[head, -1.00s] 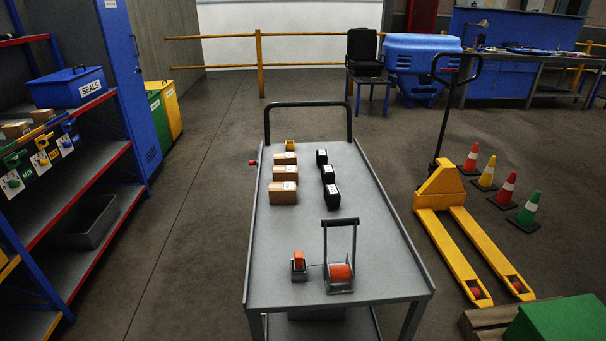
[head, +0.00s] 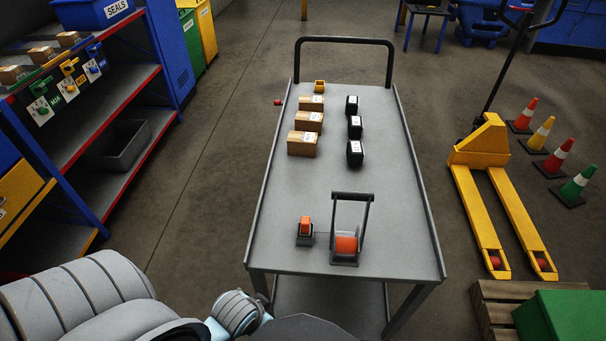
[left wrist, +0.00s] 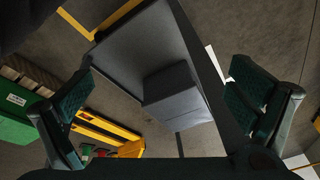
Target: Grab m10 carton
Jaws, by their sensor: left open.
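Brown cartons with white labels stand in a column on the left half of the grey cart (head: 400,215) in the head view: a far carton (head: 311,103), a middle carton (head: 308,122) and a near, larger carton (head: 302,145). Their labels are too small to read, so I cannot tell which is M10. Several more cartons (head: 41,54) lie on the left shelf, above coloured tags. My left gripper (left wrist: 165,105) is open in the left wrist view, with nothing between its fingers. My left arm enters at the lower left of the head view. My right gripper is not in view.
Black blocks (head: 354,128) stand right of the cartons. A yellow pallet jack (head: 481,150) and cones (head: 541,133) stand at right. Floor left of the cart is clear.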

